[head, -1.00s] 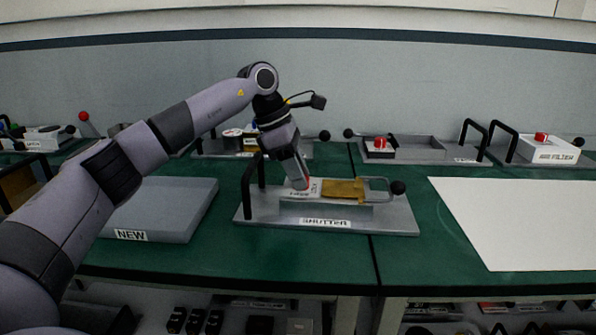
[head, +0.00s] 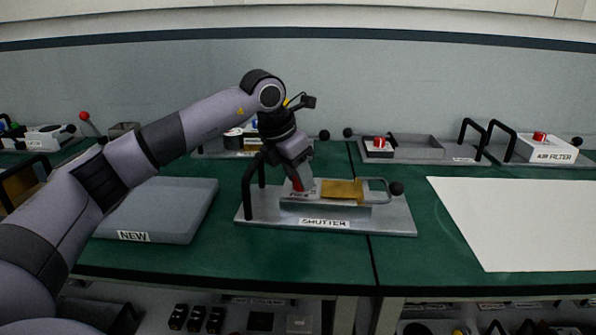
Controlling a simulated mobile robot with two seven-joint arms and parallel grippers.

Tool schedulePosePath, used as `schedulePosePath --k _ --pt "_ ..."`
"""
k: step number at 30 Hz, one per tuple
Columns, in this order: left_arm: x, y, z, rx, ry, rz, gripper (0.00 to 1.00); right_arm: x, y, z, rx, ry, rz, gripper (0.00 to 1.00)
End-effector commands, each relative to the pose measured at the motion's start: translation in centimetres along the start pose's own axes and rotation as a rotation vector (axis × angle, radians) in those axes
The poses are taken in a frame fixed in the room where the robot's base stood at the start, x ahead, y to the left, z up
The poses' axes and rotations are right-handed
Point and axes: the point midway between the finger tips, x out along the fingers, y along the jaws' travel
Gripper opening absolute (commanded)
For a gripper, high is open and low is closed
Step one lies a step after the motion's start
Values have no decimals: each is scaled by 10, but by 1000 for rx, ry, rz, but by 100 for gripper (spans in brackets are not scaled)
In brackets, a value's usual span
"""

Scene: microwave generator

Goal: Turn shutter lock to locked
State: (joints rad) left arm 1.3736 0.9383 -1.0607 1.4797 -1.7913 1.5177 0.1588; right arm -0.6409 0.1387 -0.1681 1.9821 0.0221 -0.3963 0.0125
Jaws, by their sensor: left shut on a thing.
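The shutter unit (head: 390,222) is a grey metal plate on the green bench, with a "SHUTTER" label (head: 325,223) on its front edge. A brass plate (head: 342,190) sits on its raised block, with a rod and black ball knob (head: 396,188) at the right. My left gripper (head: 299,186) is over the left end of the block, shut on a small red part, which I take to be the shutter lock (head: 297,185). The gripper hides most of that part, so its setting cannot be read. My right gripper is not in view.
A black handle (head: 248,190) stands at the unit's left end, close to my gripper. A grey tray marked "NEW" (head: 165,212) lies to the left. A white sheet (head: 520,222) lies right. An "AIR FILTER" box (head: 548,150) and an open tray (head: 418,148) stand behind.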

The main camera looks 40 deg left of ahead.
Motion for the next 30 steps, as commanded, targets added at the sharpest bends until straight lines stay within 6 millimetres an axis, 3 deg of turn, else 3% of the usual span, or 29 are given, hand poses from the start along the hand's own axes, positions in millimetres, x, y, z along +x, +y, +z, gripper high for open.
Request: schedulePosePath --k 18,30 --pt "0 -5 2 -520 -2 215 5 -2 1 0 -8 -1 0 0" --pt "0 -5 3 -724 -1 299 5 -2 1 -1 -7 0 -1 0"
